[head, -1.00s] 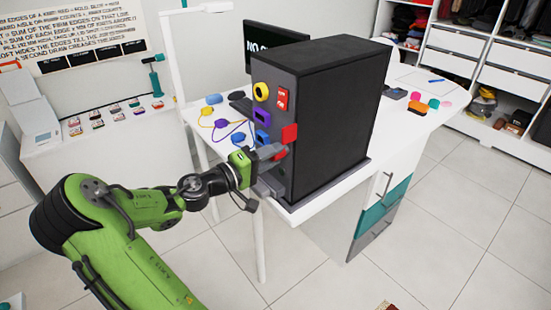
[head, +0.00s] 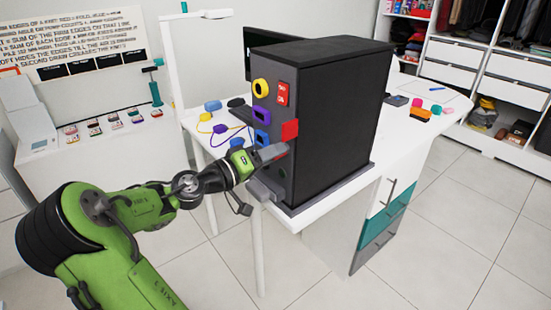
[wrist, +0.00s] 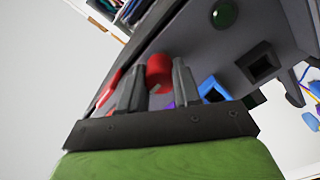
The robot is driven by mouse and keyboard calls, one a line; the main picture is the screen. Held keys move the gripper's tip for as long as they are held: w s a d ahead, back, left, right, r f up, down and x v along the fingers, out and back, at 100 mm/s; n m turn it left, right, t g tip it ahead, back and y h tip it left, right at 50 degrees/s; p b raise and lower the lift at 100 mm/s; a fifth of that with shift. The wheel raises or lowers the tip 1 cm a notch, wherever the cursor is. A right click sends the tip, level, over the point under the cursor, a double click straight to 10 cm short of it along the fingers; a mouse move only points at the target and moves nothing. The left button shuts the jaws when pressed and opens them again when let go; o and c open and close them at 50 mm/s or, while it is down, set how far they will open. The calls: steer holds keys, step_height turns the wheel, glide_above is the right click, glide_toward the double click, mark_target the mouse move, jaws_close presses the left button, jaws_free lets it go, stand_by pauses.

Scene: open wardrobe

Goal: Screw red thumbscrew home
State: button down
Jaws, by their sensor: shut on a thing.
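The red thumbscrew (wrist: 159,73) is a short red cylinder at the front face of the black case (head: 325,110). In the wrist view it sits between the two grey fingers of my gripper (wrist: 157,88), which are shut on it. In the head view my gripper (head: 273,152) reaches the lower front of the case from the left, and its fingers mostly hide the thumbscrew. I cannot tell how deep the thumbscrew sits.
A red square plate (head: 290,130) sticks out just above my fingers. A yellow ring (head: 260,89), a purple socket (head: 261,115) and a blue socket (head: 262,137) are on the case front. The white table (head: 400,150) carries the case and several small coloured parts.

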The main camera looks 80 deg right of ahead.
steer(key=shift+f+m+b, duration=0.15)
steer(key=shift+m+b, duration=2.05)
steer(key=shift+b, duration=0.15)
steer(key=m+b, duration=0.3)
steer(key=b, duration=0.1)
steer(key=shift+m, duration=1.2)
steer(key=shift+c, duration=2.4)
jaws_free()
steer(key=v, duration=0.8)
